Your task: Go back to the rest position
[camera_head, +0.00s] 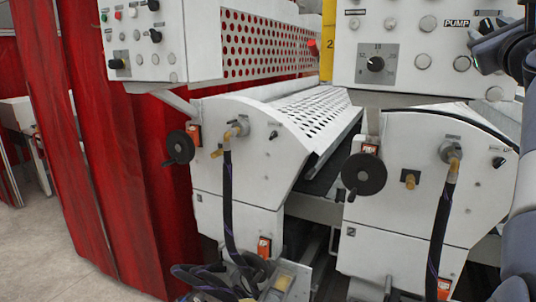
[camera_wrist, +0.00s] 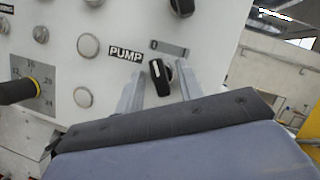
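My gripper (camera_wrist: 160,75) shows in the wrist view with its two grey fingers apart. A black knob with a white mark (camera_wrist: 160,77) is seen between the fingertips, beside the PUMP label (camera_wrist: 126,54). I see gaps between the knob and the fingers, but cannot tell the depth between them. In the head view, my gripper (camera_head: 484,45) is at the upper right, in front of the white control panel (camera_head: 400,60) and close to its right side. My arm runs down the right edge of that view. The knob is hidden there.
Below the panel are white machine housings (camera_head: 410,215) with black handwheels (camera_head: 364,174) and hoses (camera_head: 440,230). A red curtain-like wall (camera_head: 110,130) stands at the left. The panel also bears a dial knob (camera_head: 375,64). Floor (camera_head: 40,250) shows free at lower left.

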